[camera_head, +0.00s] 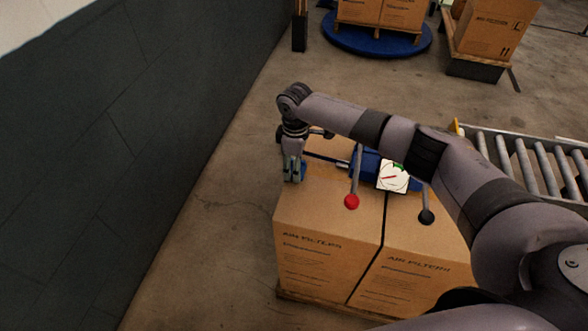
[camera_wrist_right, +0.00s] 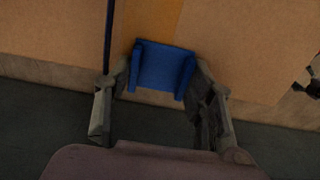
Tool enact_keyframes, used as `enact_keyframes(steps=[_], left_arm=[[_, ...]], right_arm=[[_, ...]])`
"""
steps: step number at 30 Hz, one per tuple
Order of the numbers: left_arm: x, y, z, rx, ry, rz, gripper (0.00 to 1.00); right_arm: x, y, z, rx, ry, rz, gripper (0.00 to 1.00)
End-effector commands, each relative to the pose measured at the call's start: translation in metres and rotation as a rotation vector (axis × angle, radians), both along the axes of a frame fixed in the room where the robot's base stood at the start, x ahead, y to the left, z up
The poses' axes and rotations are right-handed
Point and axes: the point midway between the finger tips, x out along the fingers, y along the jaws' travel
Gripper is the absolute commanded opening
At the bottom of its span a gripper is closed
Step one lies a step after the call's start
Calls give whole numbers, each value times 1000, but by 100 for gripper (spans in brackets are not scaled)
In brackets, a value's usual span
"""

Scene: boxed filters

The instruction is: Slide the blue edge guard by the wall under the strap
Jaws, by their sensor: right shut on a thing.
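The blue edge guard (camera_wrist_right: 163,69) lies between the fingers of my right gripper (camera_wrist_right: 160,98) in the right wrist view, at the box edge on the wall side. In the head view my right gripper (camera_head: 292,176) points down at that edge, and a sliver of the guard (camera_head: 303,171) shows beside it. The gripper is shut on the guard. The dark strap (camera_wrist_right: 109,38) runs to the left of the guard in the wrist view, apart from it. In the head view the strap (camera_head: 322,158) crosses the box top. My left gripper is not in view.
A blue strapping tool with a white dial (camera_head: 392,177), a red-knobbed lever (camera_head: 351,201) and a black knob (camera_head: 426,216) sits on the boxes (camera_head: 325,225). The dark wall (camera_head: 130,130) stands left, with free floor between. A roller conveyor (camera_head: 530,165) is at right.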

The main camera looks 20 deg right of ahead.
Motion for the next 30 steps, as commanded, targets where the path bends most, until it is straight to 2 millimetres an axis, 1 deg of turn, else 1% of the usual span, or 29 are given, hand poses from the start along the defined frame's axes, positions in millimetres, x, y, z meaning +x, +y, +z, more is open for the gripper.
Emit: enact_keyframes(steps=[15,30], left_arm=[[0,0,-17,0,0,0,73],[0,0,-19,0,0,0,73]], right_arm=[[22,-14,-1,0,0,0,22],[25,-17,0,0,0,0,22]])
